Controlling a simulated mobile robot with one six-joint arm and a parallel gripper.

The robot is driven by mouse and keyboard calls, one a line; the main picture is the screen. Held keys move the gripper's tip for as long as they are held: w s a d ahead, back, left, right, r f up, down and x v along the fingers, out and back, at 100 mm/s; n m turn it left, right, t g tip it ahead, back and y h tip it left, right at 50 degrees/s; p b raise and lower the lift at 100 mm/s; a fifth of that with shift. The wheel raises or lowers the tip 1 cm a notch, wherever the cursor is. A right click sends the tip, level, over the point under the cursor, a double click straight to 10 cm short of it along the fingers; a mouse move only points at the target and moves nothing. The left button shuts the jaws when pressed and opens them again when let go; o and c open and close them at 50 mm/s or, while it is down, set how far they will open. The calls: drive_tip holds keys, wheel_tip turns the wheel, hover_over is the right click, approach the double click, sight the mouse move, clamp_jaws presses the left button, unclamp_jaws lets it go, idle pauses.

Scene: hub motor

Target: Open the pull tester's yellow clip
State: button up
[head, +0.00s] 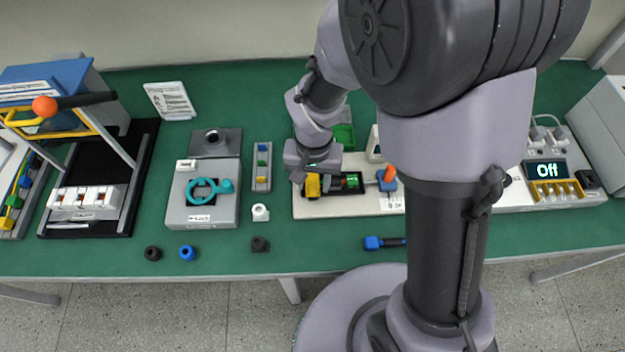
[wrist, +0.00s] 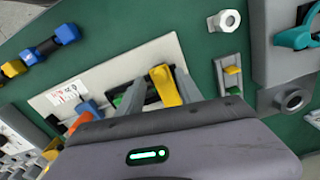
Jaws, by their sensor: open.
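The pull tester's pale base plate (head: 350,208) lies on the green bench, also in the wrist view (wrist: 105,78). Its yellow clip (head: 313,187) stands at the left end of a dark slot. In the wrist view the yellow clip (wrist: 165,86) shows as a tilted bar. My gripper (wrist: 158,90) is open, with one grey finger on each side of the clip. I cannot tell whether either finger touches it. The finger roots are hidden behind the gripper body. In the head view my gripper (head: 314,172) is just above the clip.
An orange handle (head: 389,173) and a blue block (head: 389,189) are on the plate right of the slot. A grey fixture with a teal clamp (head: 203,190) and a narrow colored-block tray (head: 262,168) stand left. A blue-ended tool (head: 374,242) lies in front.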

drive_tip(key=shift+f, duration=0.7)
clamp_jaws()
idle(1.0)
